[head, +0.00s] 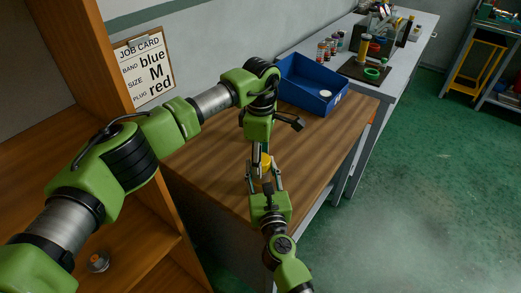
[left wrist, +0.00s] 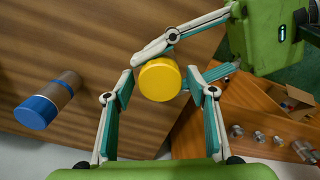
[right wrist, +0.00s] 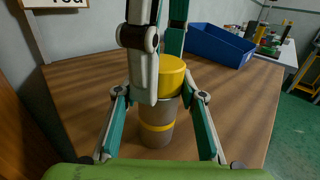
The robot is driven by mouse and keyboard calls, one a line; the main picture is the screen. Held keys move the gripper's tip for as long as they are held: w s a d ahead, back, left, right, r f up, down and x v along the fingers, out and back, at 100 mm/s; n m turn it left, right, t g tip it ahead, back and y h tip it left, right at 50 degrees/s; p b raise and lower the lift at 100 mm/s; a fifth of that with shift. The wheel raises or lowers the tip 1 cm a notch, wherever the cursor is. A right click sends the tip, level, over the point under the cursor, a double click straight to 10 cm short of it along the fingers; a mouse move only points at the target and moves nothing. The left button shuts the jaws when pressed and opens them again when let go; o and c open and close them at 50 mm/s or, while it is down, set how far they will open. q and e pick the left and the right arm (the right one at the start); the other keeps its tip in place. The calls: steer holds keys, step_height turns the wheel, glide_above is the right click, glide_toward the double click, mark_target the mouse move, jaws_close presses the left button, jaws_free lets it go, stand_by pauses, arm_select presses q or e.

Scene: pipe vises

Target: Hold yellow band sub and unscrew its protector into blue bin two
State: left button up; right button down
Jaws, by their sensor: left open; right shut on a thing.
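The yellow band sub is a grey-brown cylinder with a yellow band (right wrist: 157,127), upright in the right wrist view. Its yellow protector (right wrist: 166,76) sits on its top end and also shows in the left wrist view (left wrist: 160,80). My right gripper (head: 267,186) is shut on the sub's body from the near side. My left gripper (left wrist: 160,92) points down from above, open, with its fingers on either side of the protector and small gaps visible. In the head view the arms hide most of the sub. A blue bin (head: 291,95) stands behind, holding a small pale round thing.
A blue-capped cylinder (left wrist: 40,108) is on the wooden table, left in the left wrist view. A job card (head: 143,70) hangs on the wall. A grey bench (head: 400,58) with several small items stands beyond the table. The wooden shelf (head: 85,60) is at left.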

arm_select(q)
steer(key=shift+f, duration=0.15)
steer(key=c, duration=1.1)
steer(key=n, duration=0.6)
steer(key=shift+n, duration=0.3)
steer(key=o, duration=1.2)
steer(key=shift+a, duration=0.1)
